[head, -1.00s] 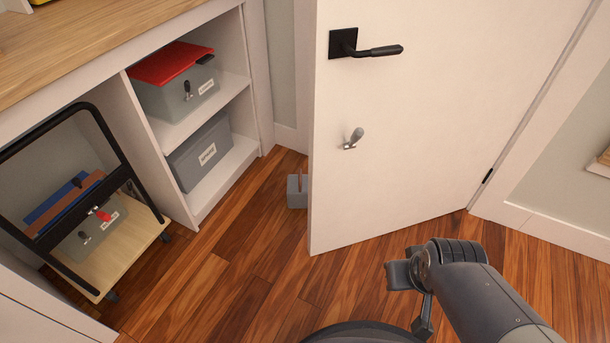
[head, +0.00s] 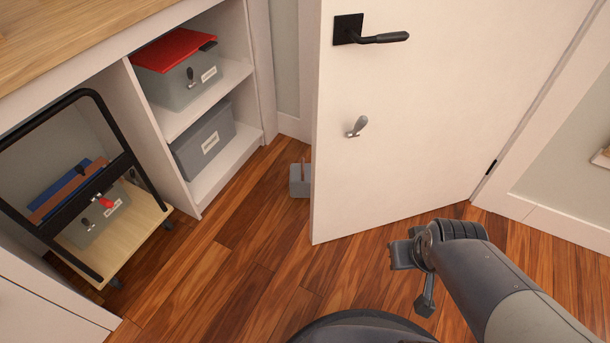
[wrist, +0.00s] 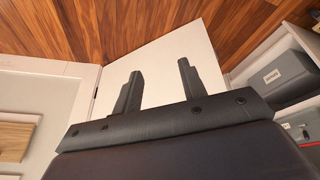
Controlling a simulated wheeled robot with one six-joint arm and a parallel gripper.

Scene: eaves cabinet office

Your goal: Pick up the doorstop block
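The doorstop block (head: 299,181) is a small grey block with a thin upright brown piece on top. It sits on the wood floor by the free edge of the white door (head: 400,120), which hides its right part. My gripper (head: 409,275) is at the lower right in the head view, well apart from the block, with the door's lower edge behind it. In the wrist view my gripper (wrist: 158,85) shows two dark fingers spread apart with nothing between them. The block cannot be made out in the wrist view.
A white cabinet (head: 165,150) on the left holds grey boxes (head: 203,138) on its shelves. A black-framed cart (head: 150,220) with a box stands in its left bay. Floor left of the door is clear.

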